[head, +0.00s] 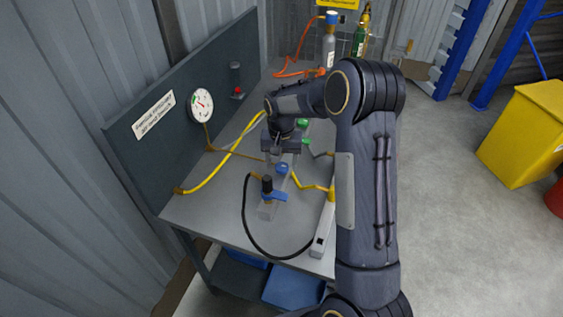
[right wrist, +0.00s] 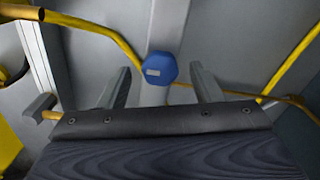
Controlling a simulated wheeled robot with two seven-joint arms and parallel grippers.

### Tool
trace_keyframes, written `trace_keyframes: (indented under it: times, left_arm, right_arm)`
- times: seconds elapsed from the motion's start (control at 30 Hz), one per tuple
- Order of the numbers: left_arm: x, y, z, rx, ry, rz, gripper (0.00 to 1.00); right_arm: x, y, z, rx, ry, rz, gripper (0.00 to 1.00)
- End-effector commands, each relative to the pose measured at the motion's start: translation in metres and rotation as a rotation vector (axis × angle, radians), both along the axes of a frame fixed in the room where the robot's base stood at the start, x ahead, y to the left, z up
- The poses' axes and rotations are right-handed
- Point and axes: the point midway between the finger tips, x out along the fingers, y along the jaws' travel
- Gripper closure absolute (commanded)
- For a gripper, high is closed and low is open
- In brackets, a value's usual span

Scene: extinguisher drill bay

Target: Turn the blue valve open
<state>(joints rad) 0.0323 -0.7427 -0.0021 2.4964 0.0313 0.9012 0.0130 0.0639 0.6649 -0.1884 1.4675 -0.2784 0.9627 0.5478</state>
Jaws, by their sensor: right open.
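A blue knob (head: 282,168) sits on the grey manifold on the bench. In the right wrist view the blue six-sided knob (right wrist: 160,68) with a pale mark lies between my finger tips, apart from both. A blue lever handle (head: 273,195) is nearer the front, beside a black fitting. My right gripper (head: 279,153) is just behind the blue knob in the head view, pointing down. Its two fingers (right wrist: 161,80) are spread in the right wrist view, with nothing held. My left gripper is not in view.
Green knobs (head: 303,124) stand behind my gripper. Yellow hoses (head: 215,170) and a black hose (head: 252,230) run over the bench (head: 190,212). A gauge (head: 201,105) is on the back panel. Gas cylinders (head: 329,45) stand at the far end.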

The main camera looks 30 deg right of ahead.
Motion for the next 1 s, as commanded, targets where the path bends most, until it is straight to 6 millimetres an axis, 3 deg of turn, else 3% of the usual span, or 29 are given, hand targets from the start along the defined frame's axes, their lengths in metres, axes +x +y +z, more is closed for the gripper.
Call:
trace_keyframes:
  times: [0.13,0.4,0.73,1.0]
  left_arm:
    - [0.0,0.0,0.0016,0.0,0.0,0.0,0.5]
    - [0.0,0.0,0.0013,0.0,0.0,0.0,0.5]
    - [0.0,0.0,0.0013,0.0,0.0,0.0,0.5]
    - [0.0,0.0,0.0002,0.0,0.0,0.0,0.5]
  right_arm:
    - [-0.0002,0.0,-0.01,0.0,0.0,0.0,0.41]
    - [-0.0001,0.0002,-0.0116,0.001,-0.001,0.0,0.41]
    - [-0.0001,0.0002,-0.0113,0.001,-0.001,0.0,0.84]
    - [-0.0002,0.0,-0.0114,0.0,-0.001,0.024,0.86]
